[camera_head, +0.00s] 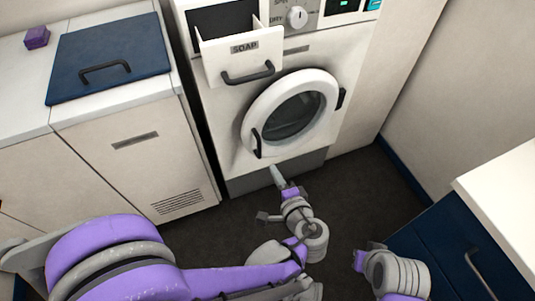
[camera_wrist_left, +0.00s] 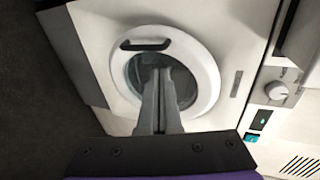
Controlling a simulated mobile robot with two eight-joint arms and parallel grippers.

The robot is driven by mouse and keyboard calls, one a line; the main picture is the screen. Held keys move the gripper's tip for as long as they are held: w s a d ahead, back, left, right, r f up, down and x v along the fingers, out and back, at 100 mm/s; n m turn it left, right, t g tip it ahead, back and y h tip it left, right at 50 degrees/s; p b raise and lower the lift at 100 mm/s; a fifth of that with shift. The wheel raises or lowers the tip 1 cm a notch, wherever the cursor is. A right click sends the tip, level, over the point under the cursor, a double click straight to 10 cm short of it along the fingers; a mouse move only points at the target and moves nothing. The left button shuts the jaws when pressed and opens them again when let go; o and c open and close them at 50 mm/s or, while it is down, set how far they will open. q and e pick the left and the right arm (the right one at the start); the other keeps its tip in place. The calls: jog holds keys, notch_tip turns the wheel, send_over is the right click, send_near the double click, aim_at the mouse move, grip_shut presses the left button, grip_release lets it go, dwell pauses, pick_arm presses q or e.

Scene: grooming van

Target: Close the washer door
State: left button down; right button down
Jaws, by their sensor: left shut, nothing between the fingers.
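The washer door (camera_head: 328,88) is a round white ring with dark glass on the front of the white washer (camera_head: 222,125). It lies close to the washer front; I cannot tell if it is fully latched. Its black handle (camera_head: 256,143) is at the lower left, with a dark hinge (camera_head: 341,99) at the right. My left gripper (camera_head: 276,175) is shut and empty, low in front of the door, right of and below the handle. In the left wrist view the shut fingers (camera_wrist_left: 158,75) cover part of the door's glass, and the handle (camera_wrist_left: 146,44) shows above them.
The soap drawer (camera_head: 243,57) sticks out above the door. A white cabinet (camera_head: 135,160) with a blue lid (camera_head: 110,55) and a purple block (camera_head: 37,37) stands left. A blue drawer unit (camera_head: 445,240) with a white top stands right. Dark floor (camera_head: 345,195) is clear between. My right wrist shows low right.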

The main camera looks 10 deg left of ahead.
pick_arm(q)
jog(key=b, duration=0.3)
send_near(249, 130)
jog(key=w+f, duration=0.3)
jog(key=shift+d+f, duration=0.1)
jog(key=shift+d, duration=0.25)
jog(key=w+a, duration=0.1)
jog(key=a, duration=0.1)
jog(key=w+a, duration=0.2)
jog(key=shift+w+a, duration=0.1)
jog(key=shift+w, duration=0.05)
jog(key=shift+w+a+r, duration=0.1)
jog(key=shift+a+r, duration=0.05)
jog(key=shift+r, duration=0.05)
jog(key=shift+p, duration=0.35)
